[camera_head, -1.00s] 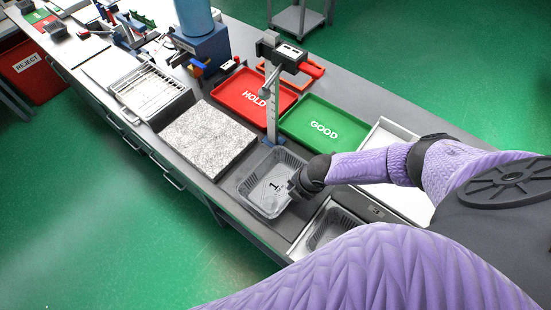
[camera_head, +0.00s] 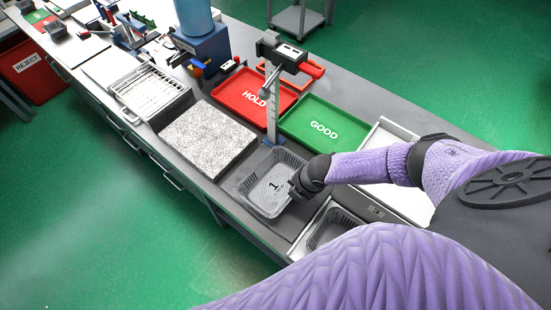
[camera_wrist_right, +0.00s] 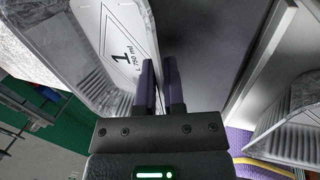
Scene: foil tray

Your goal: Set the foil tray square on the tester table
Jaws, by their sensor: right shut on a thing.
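The foil tray (camera_head: 247,194) is a shallow grey tray with ribbed walls and a label marked "1". In the head view it lies at the foot of the tester's upright column (camera_head: 272,108), and it also shows in the right wrist view (camera_wrist_right: 90,78). The tray hides most of what is beneath it, so I cannot tell how squarely it sits on the tester table. My right gripper (camera_head: 293,189) is at the tray's right side. In the right wrist view its fingers (camera_wrist_right: 159,82) are shut on the tray's wall. My left gripper is not in view.
A green GOOD tray (camera_head: 328,113) and a red HOLD tray (camera_head: 240,96) lie behind the column. A grey speckled slab (camera_head: 207,139) is left of the foil tray. Another foil tray (camera_head: 332,229) lies in a white-walled bay at the front right.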

